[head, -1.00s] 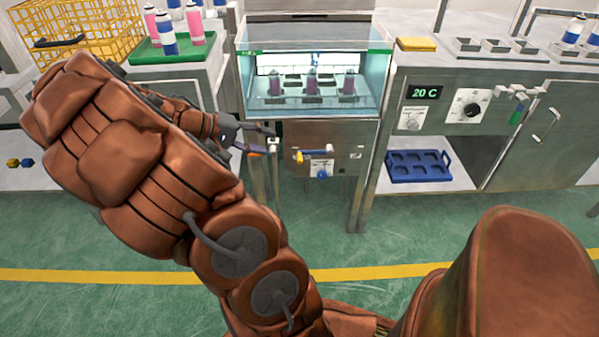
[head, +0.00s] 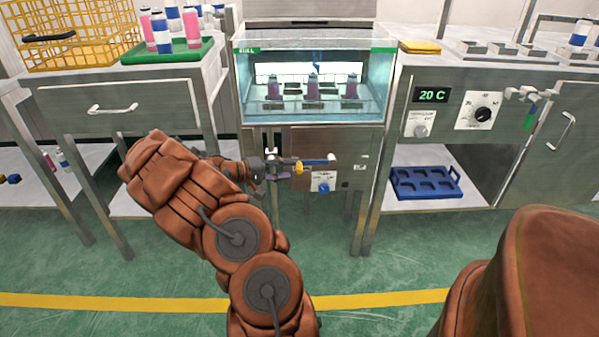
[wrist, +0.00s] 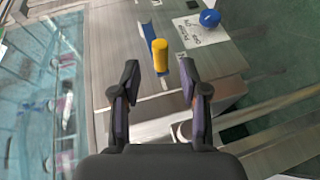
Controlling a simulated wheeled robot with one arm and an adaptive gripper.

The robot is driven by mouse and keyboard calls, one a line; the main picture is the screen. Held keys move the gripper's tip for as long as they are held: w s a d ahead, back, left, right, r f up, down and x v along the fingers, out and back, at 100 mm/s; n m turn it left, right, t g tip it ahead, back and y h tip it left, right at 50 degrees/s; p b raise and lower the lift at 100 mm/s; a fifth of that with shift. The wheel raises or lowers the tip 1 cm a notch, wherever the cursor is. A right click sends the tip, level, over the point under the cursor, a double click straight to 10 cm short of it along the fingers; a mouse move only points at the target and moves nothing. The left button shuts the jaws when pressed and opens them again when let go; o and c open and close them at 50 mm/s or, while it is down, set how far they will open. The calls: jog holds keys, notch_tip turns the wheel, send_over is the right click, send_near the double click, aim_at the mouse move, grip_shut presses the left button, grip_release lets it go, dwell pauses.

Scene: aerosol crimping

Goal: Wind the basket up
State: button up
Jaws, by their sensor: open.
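The basket (head: 331,106) sits low inside the glass water tank (head: 373,92), with several cans standing in it. Below the tank, the front panel carries a crank: a blue arm (head: 318,161) with a yellow handle (head: 299,168) at its left end. My gripper (head: 282,171) is just left of the handle in the head view. In the wrist view, my gripper (wrist: 160,72) is open, and the yellow handle (wrist: 160,55) shows between and slightly beyond the fingertips. The fingers are not closed on it. The tank water shows along the left of the wrist view.
A blue knob (head: 323,187) on a white plate is below the crank; it also shows in the wrist view (wrist: 210,18). A control cabinet (head: 455,150) stands to the right, with a blue rack (head: 427,184) on its lower shelf. The green floor in front is clear.

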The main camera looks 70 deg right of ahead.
aim_at(300, 166)
jog(key=shift+b+x, duration=0.55)
jog(key=shift+x, duration=2.1)
grip_shut()
